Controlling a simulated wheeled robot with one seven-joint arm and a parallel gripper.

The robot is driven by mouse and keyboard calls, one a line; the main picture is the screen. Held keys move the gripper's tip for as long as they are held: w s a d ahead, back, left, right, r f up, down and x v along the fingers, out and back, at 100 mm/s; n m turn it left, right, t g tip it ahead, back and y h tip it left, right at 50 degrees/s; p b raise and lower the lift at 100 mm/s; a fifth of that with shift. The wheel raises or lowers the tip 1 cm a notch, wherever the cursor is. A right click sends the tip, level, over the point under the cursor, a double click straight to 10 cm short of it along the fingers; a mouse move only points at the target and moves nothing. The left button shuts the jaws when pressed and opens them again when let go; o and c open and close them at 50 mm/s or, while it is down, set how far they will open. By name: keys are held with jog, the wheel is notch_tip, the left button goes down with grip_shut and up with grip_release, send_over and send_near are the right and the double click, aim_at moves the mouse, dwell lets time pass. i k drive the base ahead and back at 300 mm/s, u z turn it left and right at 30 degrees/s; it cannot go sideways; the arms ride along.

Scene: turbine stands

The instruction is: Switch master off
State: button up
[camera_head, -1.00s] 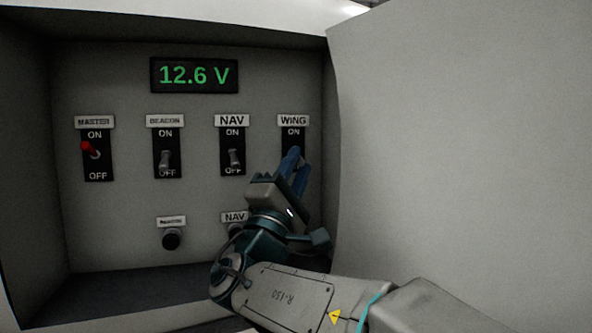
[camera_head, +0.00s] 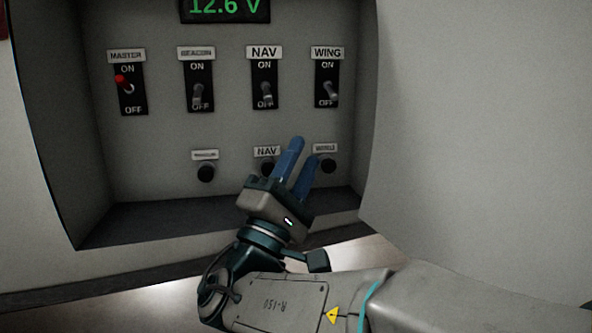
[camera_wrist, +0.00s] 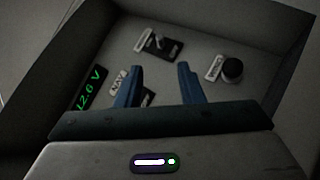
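The master switch (camera_head: 124,84) has a red lever and sits at the left end of the switch row in the head view. Its lever is tilted up toward ON. My gripper (camera_head: 305,148) is in front of the lower right of the panel, below the wing switch and well right of the master switch. Its two blue fingers are apart with nothing between them. The wrist view also shows the open fingers (camera_wrist: 160,80). I cannot make out the master switch in the wrist view.
The beacon switch (camera_head: 198,95), nav switch (camera_head: 266,93) and wing switch (camera_head: 328,91) have grey levers pointing down toward OFF. Dark knobs such as the left one (camera_head: 206,173) sit below. The voltage display (camera_head: 225,8) reads 12.6 V. A grey panel (camera_head: 480,130) stands on the right.

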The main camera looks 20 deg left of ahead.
aim_at(130, 89)
jog(key=k, duration=1)
